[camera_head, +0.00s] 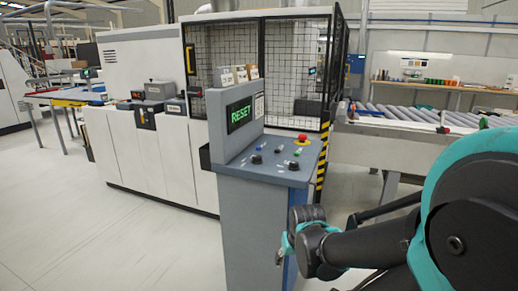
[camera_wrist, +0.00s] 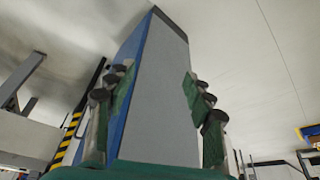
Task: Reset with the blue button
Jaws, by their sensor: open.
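The grey control console (camera_head: 250,215) stands at the centre of the head view. Its screen (camera_head: 240,115) reads RESET in green letters. The small blue button (camera_head: 258,149) is on the left of the sloped panel, above a black knob (camera_head: 257,160). My gripper (camera_head: 284,248) is low in front of the console's right side, below the panel and away from the button. In the wrist view my open gripper (camera_wrist: 160,80) has its two fingers apart, with the console's grey and blue column (camera_wrist: 160,110) showing between them. The button is not visible in the wrist view.
A red emergency stop (camera_head: 302,138), a green button (camera_head: 297,152) and another black knob (camera_head: 294,166) share the panel. A fenced machine (camera_head: 150,160) stands behind. A roller conveyor (camera_head: 400,116) is at right. The floor (camera_head: 100,240) at left is clear.

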